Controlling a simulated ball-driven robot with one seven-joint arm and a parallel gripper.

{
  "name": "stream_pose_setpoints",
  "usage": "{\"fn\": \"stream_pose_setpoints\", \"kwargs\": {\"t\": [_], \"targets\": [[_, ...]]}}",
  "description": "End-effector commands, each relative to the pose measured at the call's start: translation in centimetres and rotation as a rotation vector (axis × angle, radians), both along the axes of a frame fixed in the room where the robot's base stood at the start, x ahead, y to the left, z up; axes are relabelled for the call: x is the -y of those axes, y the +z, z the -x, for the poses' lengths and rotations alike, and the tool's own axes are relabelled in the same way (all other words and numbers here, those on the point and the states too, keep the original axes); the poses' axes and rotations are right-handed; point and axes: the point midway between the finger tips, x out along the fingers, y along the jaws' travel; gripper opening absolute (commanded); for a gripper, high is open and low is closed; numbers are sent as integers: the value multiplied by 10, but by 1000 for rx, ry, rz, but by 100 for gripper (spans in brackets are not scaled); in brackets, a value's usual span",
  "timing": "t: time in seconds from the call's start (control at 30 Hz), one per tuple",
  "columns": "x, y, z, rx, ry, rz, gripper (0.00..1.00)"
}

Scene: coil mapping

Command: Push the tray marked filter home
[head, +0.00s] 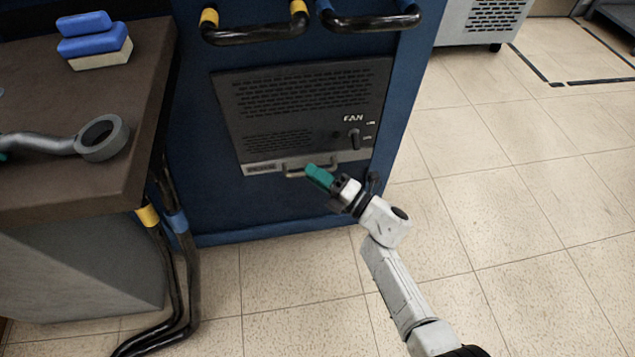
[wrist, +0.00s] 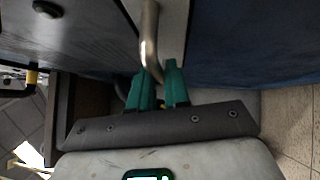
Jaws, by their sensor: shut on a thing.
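The tray front (head: 350,157) is a pale strip along the bottom of the dark vented panel marked FAN. It has a small dark label (head: 261,169), too blurred to read, and a metal bar handle (head: 295,169). The tray looks nearly level with the panel; I cannot tell how far it stands out. My gripper (head: 314,172) has teal fingers at the right part of the handle. In the wrist view the shiny handle (wrist: 150,35) runs down between the fingers (wrist: 158,82), which are shut on it. The fingers hide part of the handle.
The blue cabinet (head: 215,205) has black hoses (head: 257,33) with yellow and blue ends above the panel. The tiled floor at the right is clear.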

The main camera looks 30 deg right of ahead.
Motion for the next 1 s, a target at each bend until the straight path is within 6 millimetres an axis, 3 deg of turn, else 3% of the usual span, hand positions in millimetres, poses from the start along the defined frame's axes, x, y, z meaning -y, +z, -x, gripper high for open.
{"fn": "stream_pose_setpoints", "kwargs": {"t": [0.17,0.2,0.4,0.77,1.0], "targets": [[2,0,-4,-5,-12,3,0],[2,1,-4,-5,-12,3,18],[2,1,-3,-3,-10,2,38],[5,0,4,-4,-9,2,38],[24,-4,40,-6,-11,1,38]]}}
